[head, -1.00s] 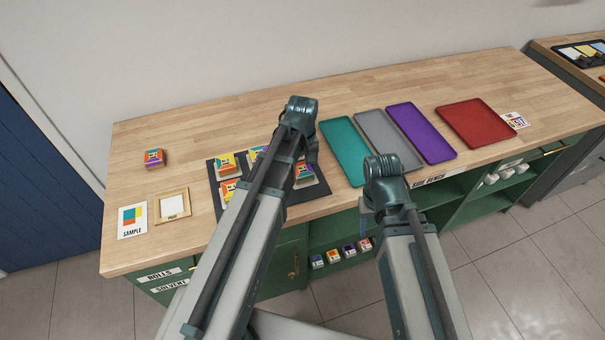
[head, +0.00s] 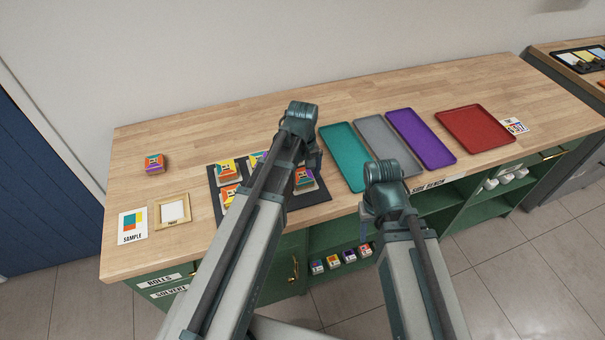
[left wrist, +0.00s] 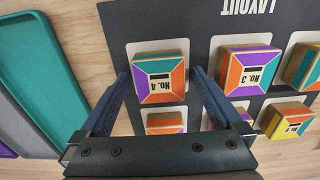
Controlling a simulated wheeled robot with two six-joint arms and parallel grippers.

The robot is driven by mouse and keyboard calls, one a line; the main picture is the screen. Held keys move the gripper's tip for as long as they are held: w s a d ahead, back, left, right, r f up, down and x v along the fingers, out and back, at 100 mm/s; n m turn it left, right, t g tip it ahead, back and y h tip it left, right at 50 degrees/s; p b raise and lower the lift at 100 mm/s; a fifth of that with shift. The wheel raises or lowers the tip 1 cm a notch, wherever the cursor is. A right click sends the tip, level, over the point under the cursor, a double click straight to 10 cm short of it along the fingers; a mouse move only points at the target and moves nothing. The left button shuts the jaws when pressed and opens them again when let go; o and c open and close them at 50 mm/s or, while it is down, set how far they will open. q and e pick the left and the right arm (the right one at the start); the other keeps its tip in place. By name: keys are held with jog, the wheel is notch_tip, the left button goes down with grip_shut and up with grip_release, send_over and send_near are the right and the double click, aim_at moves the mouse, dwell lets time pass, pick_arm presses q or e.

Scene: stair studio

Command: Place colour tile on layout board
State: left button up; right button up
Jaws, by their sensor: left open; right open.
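The dark layout board (head: 322,197) lies on the bench with several colour tiles on it, partly hidden by my left arm. In the left wrist view, the No. 4 tile (left wrist: 160,78) sits on a white square of the board (left wrist: 190,18), and the No. 3 tile (left wrist: 249,72) is beside it. My left gripper (left wrist: 160,82) is open, its fingers on either side of the No. 4 tile in that view; I cannot tell whether they touch it. A separate colour tile (head: 155,163) lies on the bench at the left. My right gripper (head: 369,212) is open, mostly hidden by its arm.
Teal (head: 342,155), grey (head: 388,142), purple (head: 420,136) and red (head: 473,128) trays lie right of the board. A sample card (head: 132,226) and a small framed pad (head: 173,210) lie at the front left. The back of the bench is clear.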

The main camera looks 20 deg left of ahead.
aim_at(302, 175)
pick_arm(q)
notch_tip(302, 175, up, 12)
jog(key=p, duration=1.1)
jog(key=s+d+m+y, duration=0.1)
jog(key=s+d+m, duration=0.9)
jog(key=s, duration=0.4)
jog(key=shift+s+d+m, duration=0.15)
jog(key=shift+d+m, duration=0.1)
jog(key=shift+m, duration=0.05)
jog(key=shift+f, duration=0.15)
